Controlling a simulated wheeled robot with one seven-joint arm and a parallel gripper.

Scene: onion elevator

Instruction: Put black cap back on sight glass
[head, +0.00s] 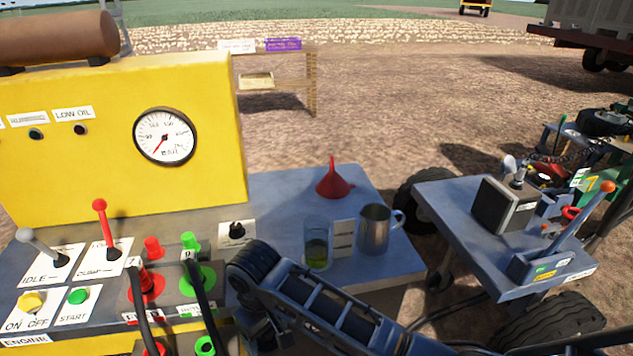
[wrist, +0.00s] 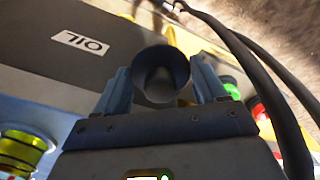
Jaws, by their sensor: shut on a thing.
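My gripper (wrist: 163,72) is shut on a dark, round, hollow piece that looks like the black cap (wrist: 161,97). Its open round end shows between the two fingers in the wrist view. In the head view my arm reaches in from the lower right, and its dark wrist (head: 258,290) is beside the engine panel; the fingers and cap are hidden there. A clear cylinder with yellow-green bands (wrist: 25,148), possibly the sight glass, shows at the lower left of the wrist view, apart from the cap. I cannot make out the sight glass for certain in the head view.
Black hoses (wrist: 262,70) with red and green couplings run close to my gripper's right. A glass of greenish liquid (head: 317,248), a metal jug (head: 375,230) and a red funnel (head: 334,180) stand on the grey deck. An OIL label (wrist: 82,43) lies on a dark surface.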

